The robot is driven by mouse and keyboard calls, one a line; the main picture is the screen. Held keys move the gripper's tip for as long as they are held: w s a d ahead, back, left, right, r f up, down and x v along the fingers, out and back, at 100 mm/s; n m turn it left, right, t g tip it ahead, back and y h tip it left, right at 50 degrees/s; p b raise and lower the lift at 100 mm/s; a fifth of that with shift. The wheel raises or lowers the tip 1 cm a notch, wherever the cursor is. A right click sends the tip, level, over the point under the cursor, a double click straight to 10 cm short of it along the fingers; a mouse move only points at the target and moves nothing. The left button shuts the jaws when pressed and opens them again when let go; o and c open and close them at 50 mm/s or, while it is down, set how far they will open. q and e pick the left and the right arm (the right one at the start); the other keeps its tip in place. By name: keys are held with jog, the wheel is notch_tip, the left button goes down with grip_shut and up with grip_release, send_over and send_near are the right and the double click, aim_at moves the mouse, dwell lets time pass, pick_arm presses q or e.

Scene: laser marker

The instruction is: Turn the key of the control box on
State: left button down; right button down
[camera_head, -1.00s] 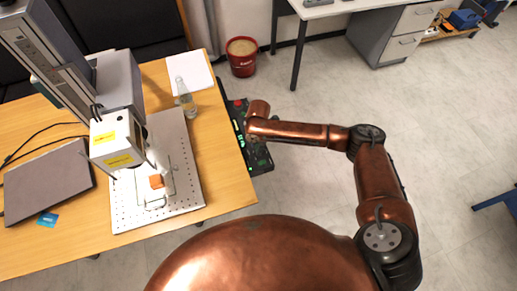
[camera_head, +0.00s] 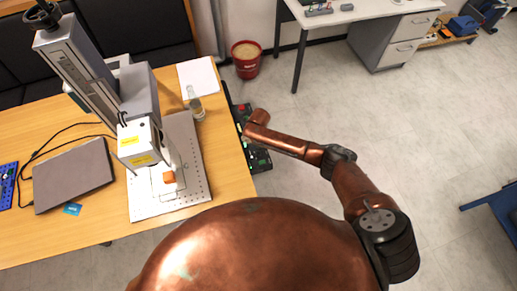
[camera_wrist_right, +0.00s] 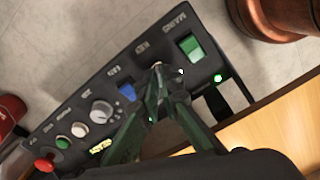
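The control box (camera_head: 259,160) is a black panel beside the right edge of the wooden table in the head view. Its face fills much of the right wrist view (camera_wrist_right: 75,110), with a row of labelled controls. The key (camera_wrist_right: 157,66) shows as a small metallic bit between the blue switch and the green rocker switch. My right gripper (camera_wrist_right: 156,77) has its dark fingers drawn together at the key, with the tips around it. The fingers hide most of the key and its lock, so its angle is unclear. My left gripper is not in view.
A lit green rocker switch (camera_wrist_right: 190,45), a blue switch (camera_wrist_right: 127,92), a knob (camera_wrist_right: 102,111) and a red button (camera_wrist_right: 45,163) sit near the key. The table (camera_head: 225,165) holds the laser marker (camera_head: 138,140), a bottle (camera_head: 195,105) and a laptop (camera_head: 72,176).

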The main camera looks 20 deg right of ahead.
jog(key=shift+m+p, duration=1.5)
jog(key=shift+m, duration=0.8)
jog(key=c, duration=2.2)
grip_release()
jog(key=shift+o, duration=0.2)
notch_tip(320, 180, up, 12)
